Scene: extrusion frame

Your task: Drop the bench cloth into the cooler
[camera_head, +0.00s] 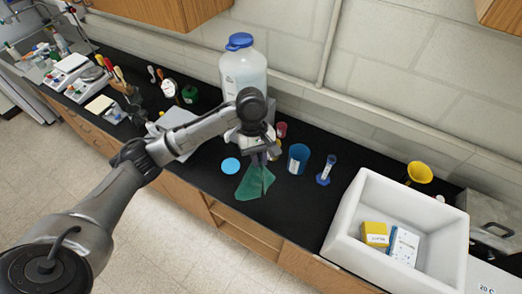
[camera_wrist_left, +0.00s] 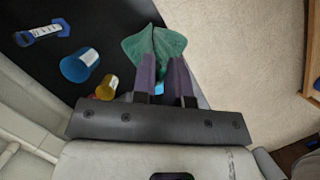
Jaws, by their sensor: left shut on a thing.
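The bench cloth (camera_head: 252,183) is a green fabric piece at the front edge of the black bench, below my left gripper. My left gripper (camera_head: 264,160) is shut on it from above. In the left wrist view the cloth (camera_wrist_left: 152,43) is pinched between the two purple-grey fingertips (camera_wrist_left: 161,62) and spreads out beyond them. I cannot tell whether its lower part touches the bench. The cooler (camera_head: 343,237) is a white open box at the right of the bench, with a yellow box (camera_head: 375,234) and a blue-and-white pack (camera_head: 403,245) inside. My right gripper is not in view.
A blue cup (camera_head: 298,158) and a small blue-based cylinder (camera_head: 326,170) stand between the gripper and the cooler. A large blue-capped jug (camera_head: 243,70) stands behind the arm. A blue disc (camera_head: 231,166) lies left of the cloth. A yellow funnel (camera_head: 419,173) is behind the cooler.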

